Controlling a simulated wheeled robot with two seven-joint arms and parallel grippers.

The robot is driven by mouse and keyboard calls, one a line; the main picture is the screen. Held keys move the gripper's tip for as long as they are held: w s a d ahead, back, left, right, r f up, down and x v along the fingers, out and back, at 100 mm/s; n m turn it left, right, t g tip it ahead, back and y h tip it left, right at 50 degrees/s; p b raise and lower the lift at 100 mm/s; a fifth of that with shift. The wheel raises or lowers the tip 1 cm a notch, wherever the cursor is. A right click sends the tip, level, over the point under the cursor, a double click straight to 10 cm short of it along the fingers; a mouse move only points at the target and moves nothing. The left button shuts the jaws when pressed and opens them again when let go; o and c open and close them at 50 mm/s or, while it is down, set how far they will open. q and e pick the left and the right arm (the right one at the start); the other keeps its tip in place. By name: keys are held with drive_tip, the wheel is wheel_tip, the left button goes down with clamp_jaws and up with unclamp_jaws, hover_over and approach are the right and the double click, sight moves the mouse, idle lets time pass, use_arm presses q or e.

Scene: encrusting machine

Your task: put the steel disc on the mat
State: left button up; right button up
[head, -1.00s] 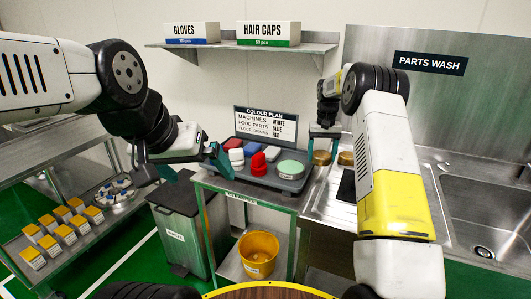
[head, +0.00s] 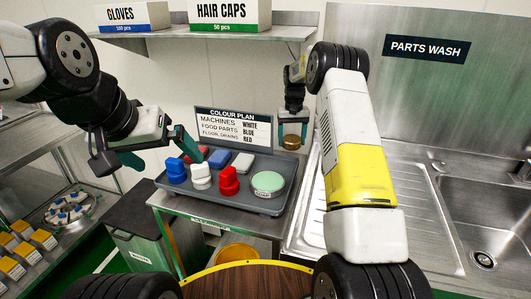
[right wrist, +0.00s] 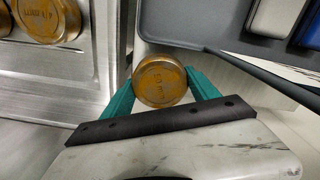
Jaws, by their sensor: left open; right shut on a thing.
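No disc that is clearly steel-coloured shows. My right gripper (head: 292,132) is shut on a round, brass-coloured disc (head: 291,143), held up behind the grey tray's right back corner. In the right wrist view the disc (right wrist: 160,80) sits between the teal fingertips, its marked face to the camera; the marking is too small to read. Other brass-coloured discs (right wrist: 45,18) lie on the metal surface at that view's upper left. The mat cannot be made out; my right arm hides part of the drainboard. My left gripper (head: 172,160) is open and empty near the blue brush.
The grey tray (head: 232,202) holds blue (head: 177,171), white (head: 201,176) and red (head: 228,181) brushes, flat pads and a green-topped round tub (head: 268,182). A colour plan sign (head: 234,128) stands behind it. The drainboard (head: 310,225) and sink (head: 485,215) are at right.

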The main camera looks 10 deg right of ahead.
wheel_tip(320, 180, down, 8)
drive_tip(key=shift+r, duration=0.25)
drive_tip(key=shift+f, duration=0.15)
drive_tip(key=o, duration=1.8)
drive_tip(key=shift+o, duration=0.2)
